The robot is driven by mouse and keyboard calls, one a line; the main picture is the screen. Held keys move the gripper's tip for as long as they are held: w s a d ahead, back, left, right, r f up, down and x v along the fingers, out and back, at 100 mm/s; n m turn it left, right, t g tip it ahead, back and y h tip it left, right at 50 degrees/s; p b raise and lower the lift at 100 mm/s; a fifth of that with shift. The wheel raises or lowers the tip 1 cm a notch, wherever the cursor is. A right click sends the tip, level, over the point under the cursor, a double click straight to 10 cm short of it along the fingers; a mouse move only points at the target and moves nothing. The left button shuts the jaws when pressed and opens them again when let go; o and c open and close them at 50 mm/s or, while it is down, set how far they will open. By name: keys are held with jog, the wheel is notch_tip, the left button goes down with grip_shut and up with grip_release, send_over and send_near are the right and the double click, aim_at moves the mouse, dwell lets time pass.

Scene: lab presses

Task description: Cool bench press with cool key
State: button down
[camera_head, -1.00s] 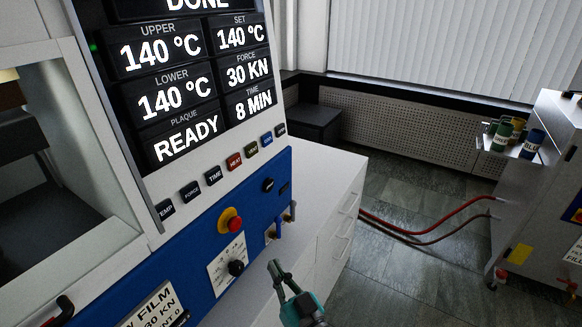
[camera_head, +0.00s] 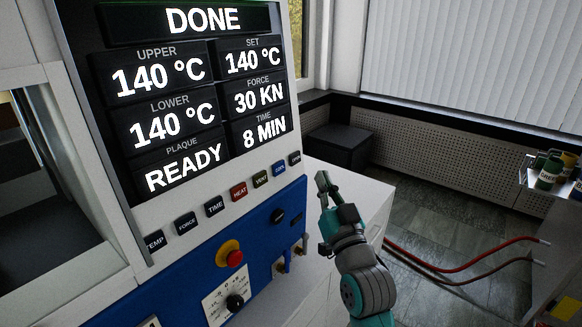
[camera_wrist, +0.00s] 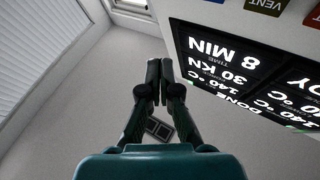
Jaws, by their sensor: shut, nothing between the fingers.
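The bench press (camera_head: 75,30) fills the left of the head view. Its display (camera_head: 190,95) reads DONE, upper and lower 140 °C, set 140 °C, 30 kN, 8 min, plaque READY. The cool key (camera_head: 279,168) is the small blue key near the right end of the slanted key row, just right of the green VENT key (camera_head: 260,179). My gripper (camera_head: 323,182) is shut and empty, its fingers pointing up, to the right of the key row and apart from it in the picture. In the wrist view my fingertips (camera_wrist: 160,68) meet, with a blue key edge (camera_wrist: 214,2) at the top.
The red HEAT key (camera_head: 239,191) and several dark keys share the row. Below are a red stop button (camera_head: 235,258) and a dial (camera_head: 235,302). A white cabinet (camera_head: 365,195) stands behind my arm. Red hoses (camera_head: 450,268) cross the floor; green-labelled cans (camera_head: 547,172) stand at right.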

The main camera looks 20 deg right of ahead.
aim_at(283, 161)
jog(key=shift+w, duration=0.1)
dwell(0.3)
jog(key=w+a+f, duration=0.1)
jog(key=w+a, duration=0.4)
jog(key=w, duration=0.2)
dwell(0.3)
jog(key=shift+f, duration=0.1)
dwell(1.3)
jog(key=shift+w+a, duration=0.25)
jog(key=shift+w+a+f, duration=0.1)
jog(key=shift+w+a, duration=0.15)
jog(key=shift+w, duration=0.1)
dwell(0.8)
jog(key=shift+s+d, duration=0.1)
dwell(0.4)
jog(key=shift+s+d, duration=0.4)
jog(key=shift+s, duration=0.2)
jog(key=shift+s+d+r, duration=0.25)
jog(key=shift+s+d, duration=0.5)
jog(key=shift+s, duration=0.25)
jog(key=shift+s+d+r, duration=0.25)
jog(key=shift+s+d, duration=0.45)
jog(key=shift+s, duration=0.3)
